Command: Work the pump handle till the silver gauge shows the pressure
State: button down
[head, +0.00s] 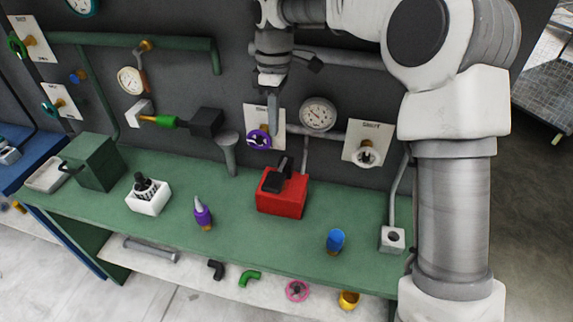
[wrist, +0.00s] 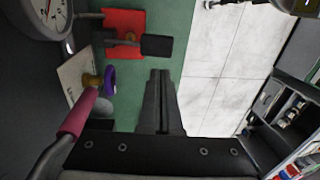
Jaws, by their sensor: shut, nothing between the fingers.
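The pump is a red box (head: 283,204) on the green bench, with a black handle (head: 279,181) on top. In the wrist view the red box (wrist: 124,22) and the black handle pad (wrist: 157,45) lie beyond my fingertips. The silver gauge (head: 318,115) is on the dark wall above the pump. Part of its face (wrist: 45,14) shows in the wrist view; its reading is too small to tell. My gripper (head: 273,130) points down in front of the wall, above the pump and left of the gauge. Its fingers (wrist: 160,76) are shut and empty, apart from the handle.
A purple valve wheel (head: 258,139) is close beside my fingers; a white one (head: 366,156) is further right. The bench (head: 260,236) carries a purple bottle (head: 202,214), a blue cup (head: 335,241) and a white holder (head: 148,197). Bench space in front of the pump is clear.

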aim_at(272, 187)
jog(key=shift+w+r, duration=0.1)
dwell(0.5)
jog(key=f, duration=0.4)
jog(key=s+f+p, duration=0.1)
jog(key=f, duration=0.4)
jog(key=s+f, duration=0.1)
jog(key=f, duration=0.4)
jog(key=shift+a+p, duration=0.1)
jog(key=shift+p, duration=0.2)
jog(key=f+t+b, duration=0.1)
jog(key=b, duration=0.1)
jog(key=s+f+t+b, duration=0.1)
jog(key=b, duration=0.2)
jog(key=f+b, duration=0.2)
jog(key=b, duration=0.1)
jog(key=shift+s+a+f+t, duration=0.1)
jog(key=shift+s+t, duration=0.15)
jog(key=shift+t, duration=0.15)
jog(key=shift+s+f+b, duration=0.1)
jog(key=shift+f+b, duration=0.45)
jog(key=shift+b, duration=0.05)
jog(key=shift+s+f, duration=0.1)
jog(key=shift+s, duration=0.05)
jog(key=shift+s+f, duration=0.1)
